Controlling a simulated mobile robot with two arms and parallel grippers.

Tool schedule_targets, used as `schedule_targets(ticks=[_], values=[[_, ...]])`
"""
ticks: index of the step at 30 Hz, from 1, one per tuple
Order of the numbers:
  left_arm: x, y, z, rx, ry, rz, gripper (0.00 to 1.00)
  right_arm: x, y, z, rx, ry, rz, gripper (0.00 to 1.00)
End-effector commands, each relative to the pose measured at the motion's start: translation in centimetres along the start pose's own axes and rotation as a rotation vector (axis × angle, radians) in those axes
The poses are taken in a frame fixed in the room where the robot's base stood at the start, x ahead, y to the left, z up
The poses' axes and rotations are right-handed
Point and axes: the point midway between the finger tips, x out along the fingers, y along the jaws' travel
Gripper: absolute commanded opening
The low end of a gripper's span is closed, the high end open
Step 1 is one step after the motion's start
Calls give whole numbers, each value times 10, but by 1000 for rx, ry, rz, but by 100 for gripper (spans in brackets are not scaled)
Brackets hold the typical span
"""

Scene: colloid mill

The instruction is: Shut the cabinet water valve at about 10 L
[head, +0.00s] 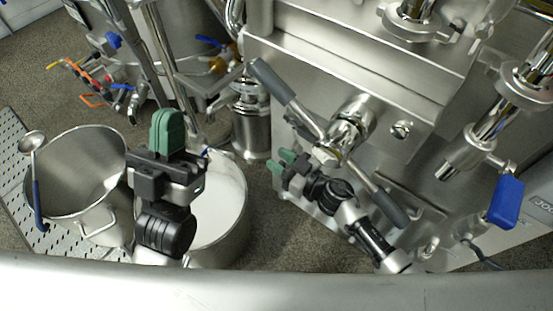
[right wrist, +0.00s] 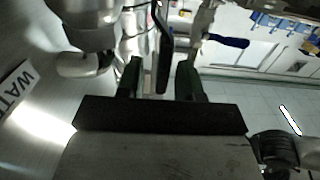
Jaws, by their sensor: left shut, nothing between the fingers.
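A two-armed handle with grey grips (head: 272,82) sits on a chrome fitting on the steel cabinet (head: 300,45); one dark grip (right wrist: 162,60) shows in the right wrist view. A blue lever (head: 507,201) is on a pipe at right. No valve label is readable in the head view, so I cannot tell which is the water valve. My right gripper (head: 284,163) is open beside the grey-gripped handle. In its wrist view (right wrist: 158,82) the dark grip appears between the fingers; contact is unclear. My left gripper (head: 167,133) is shut and empty above the pots. No litre reading shows.
A steel pot (head: 75,165) with a ladle (head: 35,165) stands on a perforated platform at left. A pot of white contents (head: 228,205) stands behind my left gripper. A partial label "WAT" (right wrist: 15,90) shows at left in the wrist view. Coloured-handle valves (head: 92,85) are at back left.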

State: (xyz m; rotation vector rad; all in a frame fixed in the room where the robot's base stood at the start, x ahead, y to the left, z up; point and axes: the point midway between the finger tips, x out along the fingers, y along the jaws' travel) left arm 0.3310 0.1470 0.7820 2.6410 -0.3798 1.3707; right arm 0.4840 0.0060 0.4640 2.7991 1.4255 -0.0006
Motion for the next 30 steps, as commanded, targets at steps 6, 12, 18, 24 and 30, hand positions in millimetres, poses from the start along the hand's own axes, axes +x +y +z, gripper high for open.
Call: schedule_targets(ticks=[6,12,18,24,30], values=[[-2,1,-10,-4,80,2,0,11,0,0,1,0,0,36],[-2,1,-11,-5,87,2,0,12,0,0,0,0,0,36],[-2,1,-11,-4,86,2,0,12,0,0,0,0,0,18],[-2,1,-11,-4,85,2,0,12,0,0,0,0,0,0],[-2,1,-11,-4,85,2,0,12,0,0,1,0,0,0]])
